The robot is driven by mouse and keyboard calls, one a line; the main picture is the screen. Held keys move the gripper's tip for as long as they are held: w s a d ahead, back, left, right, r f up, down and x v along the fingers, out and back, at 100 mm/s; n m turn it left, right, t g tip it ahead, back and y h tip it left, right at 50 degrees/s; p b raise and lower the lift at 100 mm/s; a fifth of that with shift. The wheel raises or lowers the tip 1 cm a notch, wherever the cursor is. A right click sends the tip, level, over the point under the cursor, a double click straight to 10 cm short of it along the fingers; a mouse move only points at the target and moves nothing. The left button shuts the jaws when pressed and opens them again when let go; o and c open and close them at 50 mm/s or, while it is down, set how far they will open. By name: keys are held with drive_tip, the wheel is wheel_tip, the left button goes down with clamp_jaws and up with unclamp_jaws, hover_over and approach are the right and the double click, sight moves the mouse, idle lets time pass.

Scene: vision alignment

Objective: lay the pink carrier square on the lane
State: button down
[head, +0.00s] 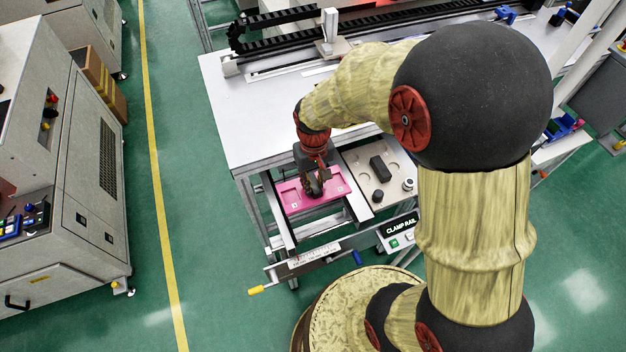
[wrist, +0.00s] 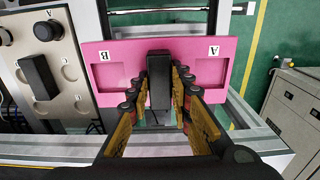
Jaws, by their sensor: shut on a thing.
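The pink carrier (head: 330,183) is a flat plate with a black upright block in its middle. It also shows in the wrist view (wrist: 120,55), with labels A and B at its two ends and a recess near each. My gripper (head: 314,185) is shut on the black block, one finger on each side (wrist: 160,85). The carrier is over the lane, between its left rail (head: 277,214) and right rail (head: 357,204). Its edges run roughly along the table edge. I cannot tell whether it touches the rails. My fingers hide part of its middle.
A grey tray (head: 361,161) with a black block (head: 380,169) and round knobs stands right of the lane. A clamp bar with a yellow handle (head: 256,290) crosses the near end. A "CLAMP RAIL" box (head: 399,232) stands beside it. The white table top (head: 250,110) is mostly clear.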

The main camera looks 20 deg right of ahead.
drive_tip(key=shift+f+b, duration=2.05)
drive_tip(key=shift+f, duration=1.65)
drive_tip(key=shift+f, duration=0.25)
drive_tip(key=c, duration=1.5)
unclamp_jaws()
drive_tip(key=shift+s, duration=0.1)
drive_tip(key=shift+c, duration=0.2)
wheel_tip(320, 180, up, 12)
